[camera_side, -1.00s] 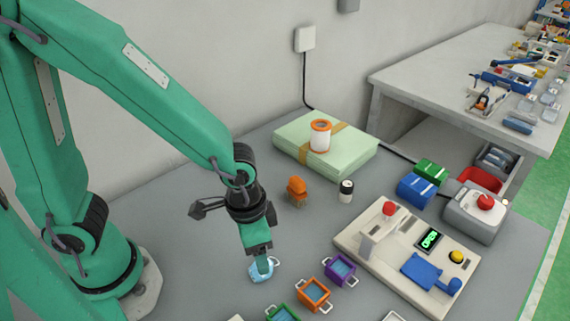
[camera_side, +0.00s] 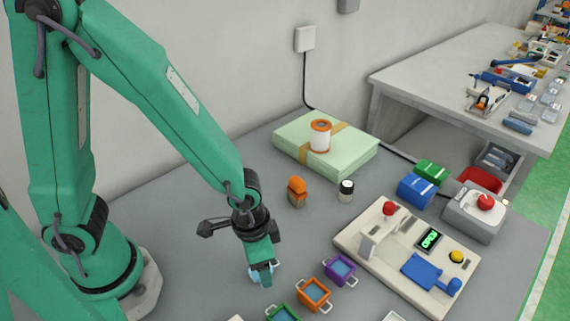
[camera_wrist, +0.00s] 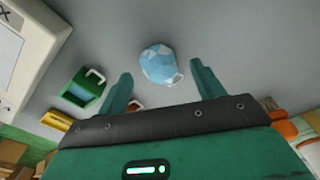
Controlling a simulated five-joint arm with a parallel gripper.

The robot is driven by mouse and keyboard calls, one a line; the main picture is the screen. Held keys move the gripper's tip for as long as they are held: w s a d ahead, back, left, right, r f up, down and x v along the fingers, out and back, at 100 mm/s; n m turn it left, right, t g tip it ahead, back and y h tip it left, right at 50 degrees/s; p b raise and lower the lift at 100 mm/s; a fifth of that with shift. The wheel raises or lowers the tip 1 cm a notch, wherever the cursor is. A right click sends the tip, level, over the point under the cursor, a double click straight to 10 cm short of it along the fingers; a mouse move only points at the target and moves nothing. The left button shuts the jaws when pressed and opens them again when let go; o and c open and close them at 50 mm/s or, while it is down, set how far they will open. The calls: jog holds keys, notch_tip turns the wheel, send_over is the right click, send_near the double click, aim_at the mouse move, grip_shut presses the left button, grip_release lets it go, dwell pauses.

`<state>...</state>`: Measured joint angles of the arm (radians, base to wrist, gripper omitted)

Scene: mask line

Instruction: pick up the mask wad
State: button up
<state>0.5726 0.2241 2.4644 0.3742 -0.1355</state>
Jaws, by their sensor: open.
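The mask wad (camera_side: 254,275) is a crumpled light-blue and white lump on the grey table. In the side view, my gripper (camera_side: 265,275) points down over it, and a finger hides part of it. In the wrist view, the wad (camera_wrist: 158,62) lies ahead of the fingertips, in line with the gap between them, with a white ear loop on its near right. My gripper (camera_wrist: 161,72) is open, with its two green fingers apart and nothing held between them. I cannot tell how high the fingertips are above the table.
Purple (camera_side: 340,270), orange (camera_side: 314,295) and green (camera_side: 283,314) handled bins stand right of and in front of the wad. An orange-topped object (camera_side: 297,191) and small jar (camera_side: 346,191) stand behind. A beige fixture (camera_side: 353,242) is at right. Table left of the wad is clear.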

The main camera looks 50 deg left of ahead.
jog(key=shift+f, duration=0.9)
jog(key=shift+c, duration=0.2)
jog(key=c, duration=1.1)
jog(key=shift+o, duration=0.2)
